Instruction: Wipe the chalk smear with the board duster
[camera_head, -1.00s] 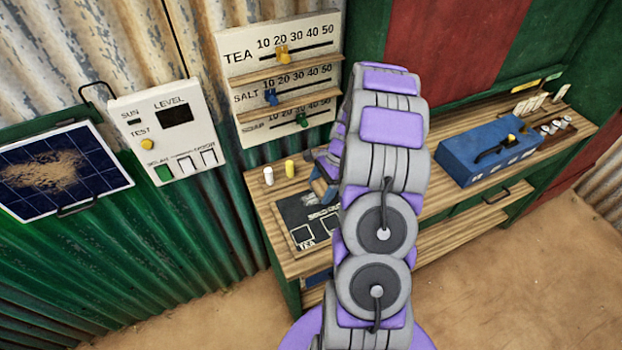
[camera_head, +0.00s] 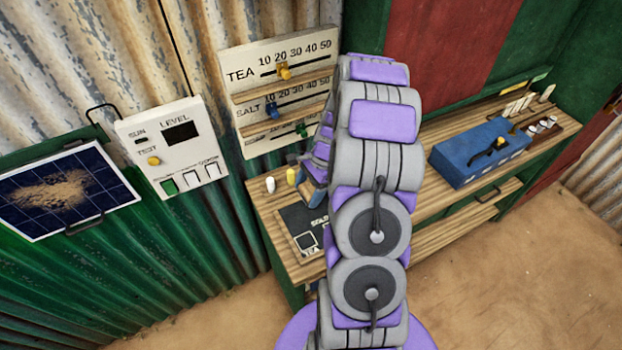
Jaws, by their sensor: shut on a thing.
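The dark chalkboard (camera_head: 290,218) lies flat on the wooden counter, with white lettering and a drawn box near its front. My arm covers its right part. I cannot make out the chalk smear. The board duster (camera_head: 314,192), a small piece with blue and wood colours, shows just left of my arm, over the board. My gripper (camera_head: 313,180) is mostly hidden behind my arm and is shut on the duster. I cannot tell whether the duster touches the board.
White and yellow pieces (camera_head: 291,176) stand at the counter's back left. A price board with sliders (camera_head: 285,95) and a level panel (camera_head: 172,145) hang on the wall. A blue box (camera_head: 480,152) sits on the counter's right.

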